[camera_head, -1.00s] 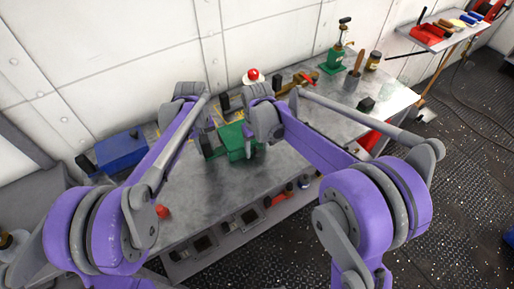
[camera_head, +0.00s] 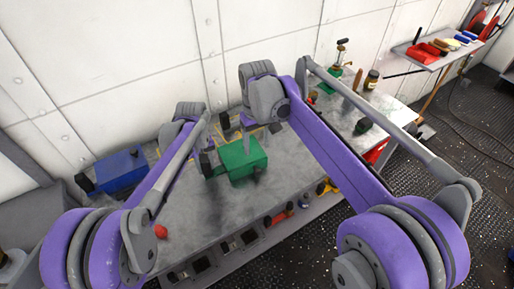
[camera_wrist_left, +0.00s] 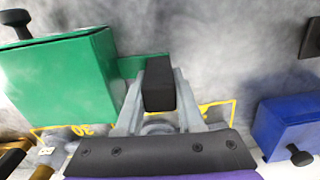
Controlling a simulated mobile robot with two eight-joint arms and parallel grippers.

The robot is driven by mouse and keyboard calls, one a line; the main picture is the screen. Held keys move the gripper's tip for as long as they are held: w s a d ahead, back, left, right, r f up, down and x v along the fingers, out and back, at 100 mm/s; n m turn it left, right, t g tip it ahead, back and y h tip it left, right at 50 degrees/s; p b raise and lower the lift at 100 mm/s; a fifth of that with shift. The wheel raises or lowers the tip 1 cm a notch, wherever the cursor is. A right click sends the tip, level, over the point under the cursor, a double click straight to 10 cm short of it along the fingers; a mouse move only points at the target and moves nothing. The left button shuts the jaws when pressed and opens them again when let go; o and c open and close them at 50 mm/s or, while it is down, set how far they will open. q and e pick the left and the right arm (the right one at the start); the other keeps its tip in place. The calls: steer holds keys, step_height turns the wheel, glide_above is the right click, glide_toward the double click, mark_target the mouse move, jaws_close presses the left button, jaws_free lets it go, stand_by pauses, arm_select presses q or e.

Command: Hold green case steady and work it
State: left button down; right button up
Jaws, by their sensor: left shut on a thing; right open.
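The green case (camera_head: 252,160) sits on the grey metal workbench (camera_head: 190,215), and it fills the upper left of the left wrist view (camera_wrist_left: 60,80). A black knob (camera_wrist_left: 15,18) sticks out of its far side there. My left gripper (camera_head: 207,165) is shut on a flat green tab at the case's left side; its black fingertip (camera_wrist_left: 160,85) covers part of the tab in the wrist view. My right gripper (camera_head: 249,125) is open, pointing down above and behind the case, and appears empty. Its exact gap to the case is hard to judge.
A blue case (camera_head: 120,170) stands left on the bench, also in the wrist view (camera_wrist_left: 288,125). A red knob (camera_head: 160,231) lies at the front left. A green bottle jack (camera_head: 332,80), a jar (camera_head: 371,80) and a dark object (camera_head: 363,125) stand at right. The wall is close behind.

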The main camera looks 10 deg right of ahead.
arm_select(q)
steer(key=shift+c, duration=2.2)
jaws_free()
